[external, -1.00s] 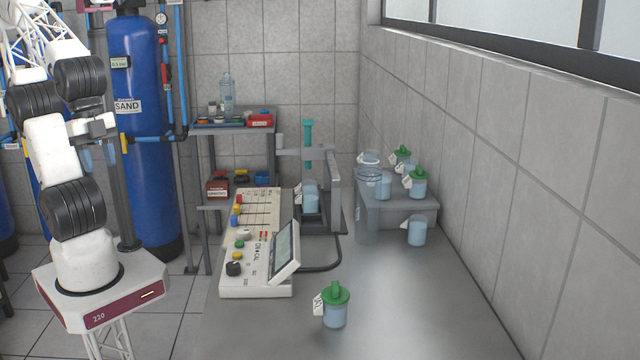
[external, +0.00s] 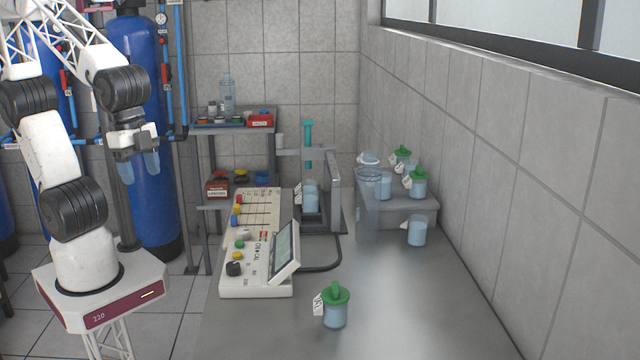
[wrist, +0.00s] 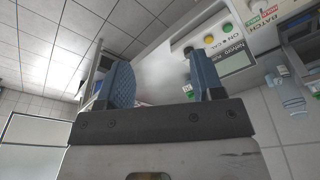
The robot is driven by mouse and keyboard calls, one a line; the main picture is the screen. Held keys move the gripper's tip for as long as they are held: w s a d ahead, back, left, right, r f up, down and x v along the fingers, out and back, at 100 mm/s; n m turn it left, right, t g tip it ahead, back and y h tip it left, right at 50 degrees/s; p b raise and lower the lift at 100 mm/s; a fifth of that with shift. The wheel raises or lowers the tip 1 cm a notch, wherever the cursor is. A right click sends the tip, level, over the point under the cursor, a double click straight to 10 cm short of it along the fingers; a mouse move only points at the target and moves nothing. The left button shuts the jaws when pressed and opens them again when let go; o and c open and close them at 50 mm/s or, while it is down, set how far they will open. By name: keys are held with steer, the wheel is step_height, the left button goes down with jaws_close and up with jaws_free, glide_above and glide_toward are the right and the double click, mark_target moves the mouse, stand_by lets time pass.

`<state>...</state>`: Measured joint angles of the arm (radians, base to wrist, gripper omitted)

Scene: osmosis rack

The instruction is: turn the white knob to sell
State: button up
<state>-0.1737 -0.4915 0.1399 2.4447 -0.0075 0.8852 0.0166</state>
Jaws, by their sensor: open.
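A cream control panel (external: 258,285) stands on the bench in the external view. A small white knob (external: 243,234) sits on its sloping top, behind the green button (external: 239,244); its pointer direction is too small to read. My gripper (external: 139,168) is open and empty, left of the panel and above it, well apart from the knob. In the wrist view my two blue fingers (wrist: 158,75) are spread. The panel (wrist: 225,48) shows beyond them, with green and red labels; the white knob is not clearly told apart there.
A black knob (external: 234,268), a yellow button (external: 236,256) and a tilted display (external: 285,250) sit near the white knob. A green-lidded jar (external: 335,312) stands right of the panel. A blue sand tank (external: 150,215) stands behind my gripper. The front bench is mostly clear.

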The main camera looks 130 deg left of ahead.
steer(key=w+a+f+n+g, duration=0.1)
steer(key=w+a+f+n, duration=0.35)
steer(key=a, duration=0.65)
glide_above(242, 232)
steer(key=shift+n+g, duration=0.25)
steer(key=shift+g, duration=0.15)
step_height(242, 232, down, 8)
steer(key=shift+a+f, duration=0.1)
steer(key=shift+f, duration=0.1)
steer(key=shift+f, duration=0.15)
steer(key=shift+f, duration=3.75)
steer(key=c, duration=0.9)
